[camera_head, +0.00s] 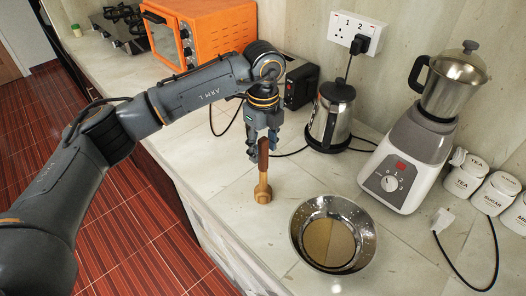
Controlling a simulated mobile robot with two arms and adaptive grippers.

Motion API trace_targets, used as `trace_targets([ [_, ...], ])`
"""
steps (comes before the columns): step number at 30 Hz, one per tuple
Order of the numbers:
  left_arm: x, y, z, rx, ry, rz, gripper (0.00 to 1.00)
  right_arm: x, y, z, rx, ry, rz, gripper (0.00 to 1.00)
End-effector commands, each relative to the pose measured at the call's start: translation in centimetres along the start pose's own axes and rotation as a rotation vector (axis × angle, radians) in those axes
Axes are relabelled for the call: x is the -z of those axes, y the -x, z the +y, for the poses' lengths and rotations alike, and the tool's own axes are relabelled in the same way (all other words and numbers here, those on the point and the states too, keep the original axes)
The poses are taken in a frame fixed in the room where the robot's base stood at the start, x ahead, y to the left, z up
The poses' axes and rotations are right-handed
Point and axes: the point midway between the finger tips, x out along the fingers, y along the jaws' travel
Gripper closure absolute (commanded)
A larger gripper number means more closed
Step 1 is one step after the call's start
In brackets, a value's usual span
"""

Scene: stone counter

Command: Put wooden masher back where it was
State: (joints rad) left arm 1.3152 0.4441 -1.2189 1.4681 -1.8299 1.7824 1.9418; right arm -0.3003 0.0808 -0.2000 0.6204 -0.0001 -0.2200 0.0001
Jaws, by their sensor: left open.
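The wooden masher (263,188) stands upright on the stone counter, with its wide tan head down and its dark brown handle up. My left gripper (263,152) is above it, pointing down. Its fingers are open on both sides of the top of the handle. I cannot tell whether a finger touches the handle. The right gripper is not in view.
A metal bowl (359,212) with brownish contents stands right of the masher. A steel kettle (331,117), a blender (408,158) and white canisters (463,179) stand behind and right. An orange oven (205,29) is at the back left. The counter's front edge runs close by.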

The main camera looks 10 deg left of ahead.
Motion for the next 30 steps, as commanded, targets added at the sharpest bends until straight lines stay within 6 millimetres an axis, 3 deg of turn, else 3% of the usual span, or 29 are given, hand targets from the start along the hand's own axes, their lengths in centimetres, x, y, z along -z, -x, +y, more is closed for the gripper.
trace_targets([
  [9,0.0,6.6,-0.1,0.005,0.000,-0.003,0.53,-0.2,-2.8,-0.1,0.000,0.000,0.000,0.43],
  [15,0.1,9.5,-0.1,0.002,0.000,-0.001,0.53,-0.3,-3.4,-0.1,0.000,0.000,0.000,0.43],
  [30,0.0,10.5,0.0,-0.001,-0.001,0.000,0.53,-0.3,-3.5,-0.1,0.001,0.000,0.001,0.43],
])
